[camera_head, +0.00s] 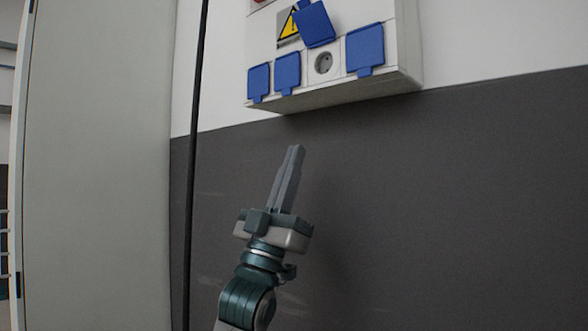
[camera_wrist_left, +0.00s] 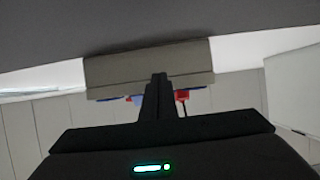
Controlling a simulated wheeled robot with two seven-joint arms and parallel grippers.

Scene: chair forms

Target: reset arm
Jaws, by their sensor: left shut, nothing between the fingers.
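My left gripper (camera_head: 295,150) is in the middle of the head view, below the wall socket box, pointing up. Its two fingers are pressed together with nothing between them. In the left wrist view the shut fingers (camera_wrist_left: 158,80) stand out dark in front of the underside of a box (camera_wrist_left: 150,66). The gripper is apart from the socket box (camera_head: 345,92). My right gripper does not show in either view.
The socket box has several blue covers (camera_head: 365,50); one cover (camera_head: 314,24) is lifted above an open round socket (camera_head: 324,63). A yellow warning sign (camera_head: 289,26) is beside it. A black cable (camera_head: 194,140) runs down left of the gripper. The dark wall (camera_head: 450,210) at right is bare.

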